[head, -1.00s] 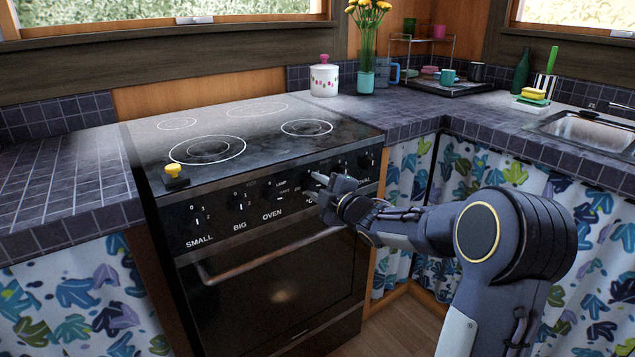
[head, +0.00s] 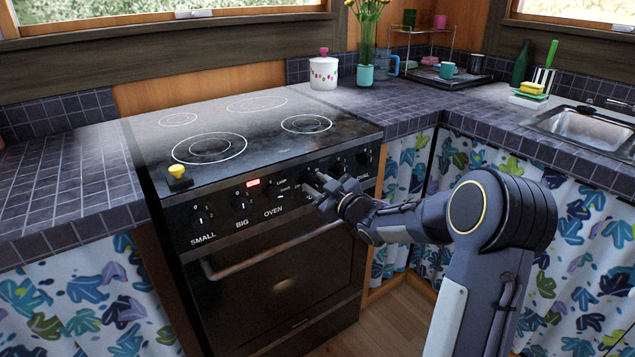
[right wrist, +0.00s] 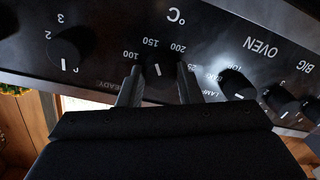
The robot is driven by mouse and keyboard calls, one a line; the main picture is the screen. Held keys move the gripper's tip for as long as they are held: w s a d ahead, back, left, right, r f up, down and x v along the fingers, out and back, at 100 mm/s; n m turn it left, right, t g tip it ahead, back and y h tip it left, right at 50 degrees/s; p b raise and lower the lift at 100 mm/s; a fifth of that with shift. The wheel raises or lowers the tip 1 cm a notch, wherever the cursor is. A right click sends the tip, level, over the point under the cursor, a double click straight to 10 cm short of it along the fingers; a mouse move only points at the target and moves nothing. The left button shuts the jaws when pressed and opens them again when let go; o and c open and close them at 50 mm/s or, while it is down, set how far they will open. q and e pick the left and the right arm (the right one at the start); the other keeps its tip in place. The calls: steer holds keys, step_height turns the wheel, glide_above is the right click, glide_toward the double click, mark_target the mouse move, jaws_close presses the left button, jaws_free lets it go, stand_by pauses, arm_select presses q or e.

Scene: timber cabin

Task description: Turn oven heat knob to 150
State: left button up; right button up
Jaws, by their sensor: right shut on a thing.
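The oven (head: 275,275) stands in the counter, its row of black knobs on the sloped front panel. My right gripper (head: 314,186) is at the panel, right of the OVEN label. In the right wrist view, where the panel appears upside down, my gripper (right wrist: 159,86) is shut on the heat knob (right wrist: 158,65), one finger on each side. The numbers 100, 150, 200 and part of another surround this knob, with °C above. A white mark shows on the knob's face; I cannot tell which number it matches. My left gripper is out of view.
A small red display (head: 253,183) glows on the panel. The oven handle (head: 270,255) runs below the knobs. A yellow-topped object (head: 178,176) sits at the cooktop's front left corner. A white pot (head: 323,75) stands behind on the counter. The cooktop is otherwise clear.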

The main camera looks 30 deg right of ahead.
steer(key=shift+m, duration=0.3)
stand_by(0.4)
steer(key=o, duration=1)
steer(key=shift+c, duration=0.2)
steer(key=s, duration=0.7)
steer(key=shift+s+d+p, duration=0.4)
steer(key=shift+d, duration=0.05)
steer(key=shift+r, duration=0.15)
